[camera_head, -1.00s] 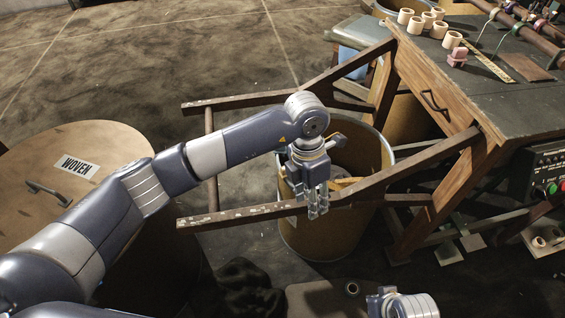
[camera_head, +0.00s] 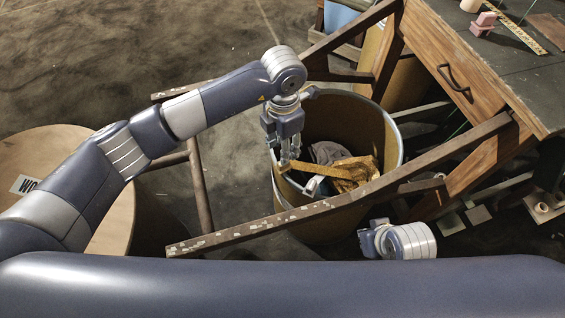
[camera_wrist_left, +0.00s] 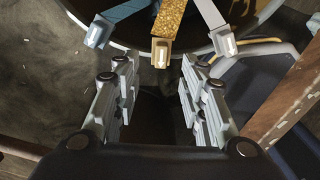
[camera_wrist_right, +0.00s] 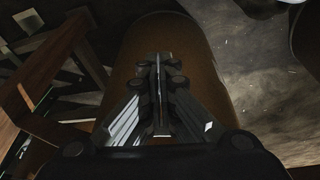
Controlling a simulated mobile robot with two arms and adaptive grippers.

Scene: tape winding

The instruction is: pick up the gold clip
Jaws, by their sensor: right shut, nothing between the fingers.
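Three clips on strips show at the top of the left wrist view. The gold clip (camera_wrist_left: 160,52) is in the middle, at the end of a glittering gold strip (camera_wrist_left: 168,18). A bluish clip (camera_wrist_left: 97,33) is left of it and a grey clip (camera_wrist_left: 225,43) right of it. My left gripper (camera_wrist_left: 155,68) is open and empty, its fingers apart just short of the gold clip. My right gripper (camera_wrist_right: 157,62) is shut and empty.
The open drum (camera_head: 388,125) holds gold and grey cloth. A worn wooden rail (camera_head: 300,212) crosses in front of it. A wooden table (camera_head: 470,70) stands to the right, a round lidded barrel (camera_head: 60,150) to the left.

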